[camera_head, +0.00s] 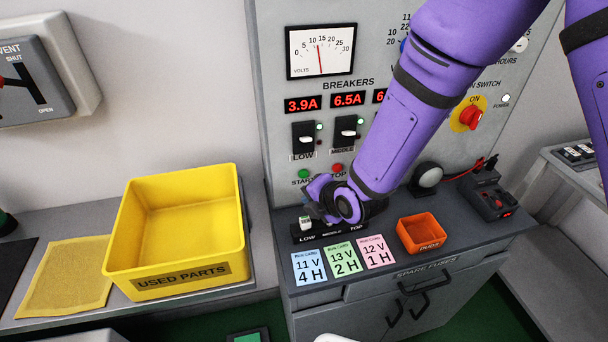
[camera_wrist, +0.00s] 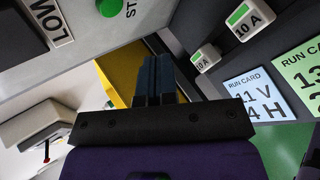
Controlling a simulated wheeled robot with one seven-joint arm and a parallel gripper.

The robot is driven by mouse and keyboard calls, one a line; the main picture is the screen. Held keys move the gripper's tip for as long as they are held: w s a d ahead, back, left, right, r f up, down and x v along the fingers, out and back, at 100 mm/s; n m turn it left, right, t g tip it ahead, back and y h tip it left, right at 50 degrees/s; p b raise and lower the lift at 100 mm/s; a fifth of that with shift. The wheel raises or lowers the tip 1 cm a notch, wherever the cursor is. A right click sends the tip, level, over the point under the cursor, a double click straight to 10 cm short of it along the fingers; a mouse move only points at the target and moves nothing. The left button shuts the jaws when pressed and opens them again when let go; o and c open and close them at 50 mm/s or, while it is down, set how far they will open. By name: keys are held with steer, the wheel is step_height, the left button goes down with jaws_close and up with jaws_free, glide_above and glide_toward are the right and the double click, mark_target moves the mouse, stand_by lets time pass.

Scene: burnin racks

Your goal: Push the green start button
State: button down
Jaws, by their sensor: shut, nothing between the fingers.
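The green start button (camera_head: 304,174) is on the grey panel, below the LOW breaker and left of the red stop button (camera_head: 337,168). In the wrist view the green button (camera_wrist: 110,7) shows at the top edge, up and left of my fingertips and apart from them. My gripper (camera_head: 311,207) is low in front of the panel, just below the start button and above the black fuse holder. In the wrist view its dark blue fingers (camera_wrist: 155,70) are shut together with nothing between them. The arm hides part of the panel in the head view.
The black fuse holder (camera_head: 325,237) with a white fuse sits close under my gripper. Run cards (camera_head: 345,258) and an orange bin (camera_head: 422,234) lie on the cabinet top. A yellow used-parts bin (camera_head: 190,275) stands left. The LOW breaker (camera_head: 303,136) is above.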

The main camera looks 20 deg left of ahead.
steer(key=shift+w+a, duration=0.6)
steer(key=shift+w, duration=0.35)
steer(key=shift+w+a, duration=0.55)
steer(key=shift+w, duration=0.4)
steer(key=shift+w+a, duration=0.1)
steer(key=shift+w, duration=0.05)
stand_by(0.6)
steer(key=shift+w+a, duration=0.1)
steer(key=shift+w, duration=0.1)
steer(key=shift+w+a, duration=0.2)
steer(key=shift+w, duration=0.15)
stand_by(1.0)
steer(key=shift+s+d, duration=0.4)
steer(key=shift+s, duration=0.3)
steer(key=shift+s, duration=0.1)
steer(key=shift+s+d, duration=0.7)
steer(key=shift+s, duration=0.35)
steer(key=shift+s+d, duration=0.65)
steer(key=shift+s, duration=0.35)
